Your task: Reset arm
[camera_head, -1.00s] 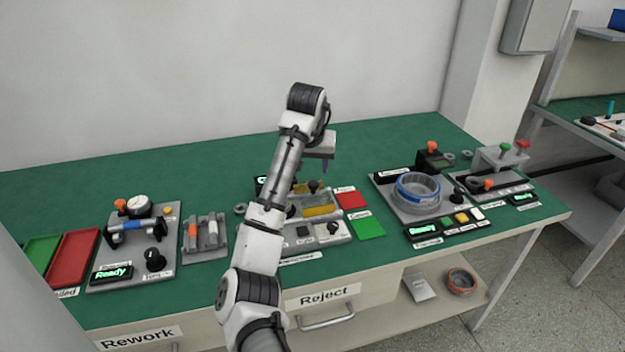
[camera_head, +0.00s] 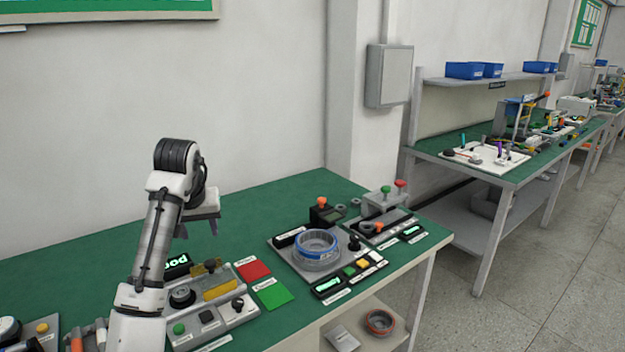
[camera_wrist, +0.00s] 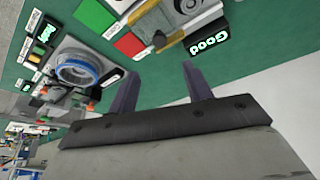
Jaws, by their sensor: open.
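My arm is raised at the left of the head view, with my gripper (camera_head: 186,230) hanging above the green bench (camera_head: 228,240). In the wrist view my gripper (camera_wrist: 165,85) shows two dark fingers set well apart with nothing between them. Below and around it in the head view is a grey test station (camera_head: 210,322) with a yellow part and knobs. Its display (camera_head: 176,263) is lit, and in the wrist view it reads "Good" (camera_wrist: 209,40). My arm hides part of this station.
A red pad (camera_head: 253,271) and a green pad (camera_head: 273,294) lie right of the station. Further right is a fixture holding a blue-rimmed ring (camera_head: 317,248). A shelf below holds another ring (camera_head: 380,321). A wall box (camera_head: 388,75) and a second bench (camera_head: 480,165) stand beyond. The bench's back is clear.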

